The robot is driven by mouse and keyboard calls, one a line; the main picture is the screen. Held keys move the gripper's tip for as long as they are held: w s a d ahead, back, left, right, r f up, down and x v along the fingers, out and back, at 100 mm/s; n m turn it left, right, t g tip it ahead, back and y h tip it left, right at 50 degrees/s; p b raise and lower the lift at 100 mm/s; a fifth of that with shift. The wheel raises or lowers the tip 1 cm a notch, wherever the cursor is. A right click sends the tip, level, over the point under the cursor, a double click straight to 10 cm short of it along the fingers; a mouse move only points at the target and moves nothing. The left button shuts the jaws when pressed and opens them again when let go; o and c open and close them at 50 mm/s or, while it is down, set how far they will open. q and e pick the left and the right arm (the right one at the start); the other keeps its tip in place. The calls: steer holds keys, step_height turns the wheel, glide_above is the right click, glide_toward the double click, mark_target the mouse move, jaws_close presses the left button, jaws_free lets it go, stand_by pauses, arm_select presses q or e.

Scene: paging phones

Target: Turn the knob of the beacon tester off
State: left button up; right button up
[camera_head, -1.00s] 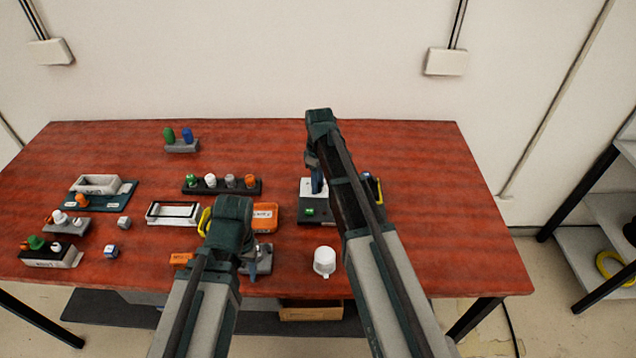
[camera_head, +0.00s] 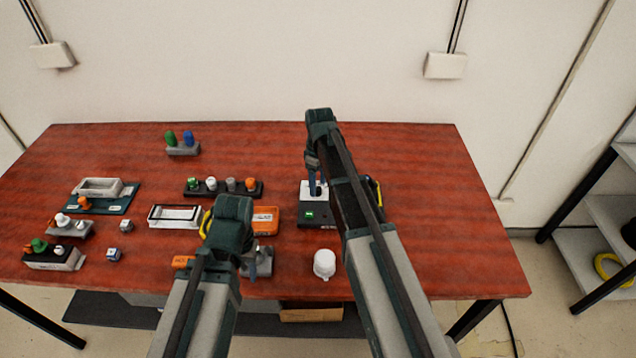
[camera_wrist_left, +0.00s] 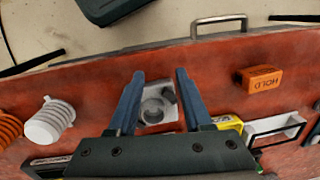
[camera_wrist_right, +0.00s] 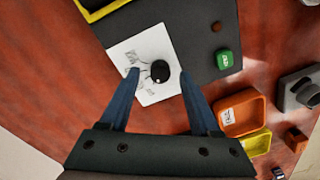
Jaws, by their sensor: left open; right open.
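The beacon tester (camera_head: 318,216) is a dark box with a white plate, right of the table's middle. In the right wrist view its round black knob (camera_wrist_right: 160,71) sits on the white plate (camera_wrist_right: 145,50), which has small markings I cannot read. A green button or lamp (camera_wrist_right: 228,59) is beside the plate. My right gripper (camera_wrist_right: 160,76) is open, its fingertips on either side of the knob; I cannot tell whether they touch it. My left gripper (camera_wrist_left: 160,75) is open and empty above a grey block with a round recess (camera_wrist_left: 158,104) near the table's front edge.
A white cylinder (camera_head: 324,263) stands in front of the tester. An orange tray (camera_head: 265,220) lies left of it. A black rack with several pegs (camera_head: 222,189) stands behind. A yellow-rimmed bin (camera_wrist_right: 96,8) is close beside the tester. The table's right side is clear.

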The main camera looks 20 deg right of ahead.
mark_target(319, 187)
step_height(319, 187, up, 12)
steer(key=p, duration=1.1)
steer(key=shift+d+r+p, duration=0.15)
steer(key=shift+r+p, duration=0.05)
steer(key=shift+p, duration=0.1)
steer(key=shift+w, duration=0.1)
steer(key=s+a+f+m+b, duration=0.1)
steer(key=s+a, duration=0.3)
steer(key=s, duration=0.4)
steer(key=s+a+f+m+h+b, duration=0.1)
steer(key=s+a+f+m+b, duration=0.1)
steer(key=s+a, duration=0.3)
steer(key=s+a+f+m+b, duration=0.1)
steer(key=s+a, duration=0.3)
steer(key=s, duration=0.7)
steer(key=shift+s+a+f+m+b, duration=0.25)
steer(key=shift+a+m+b, duration=0.05)
steer(key=shift+m, duration=0.3)
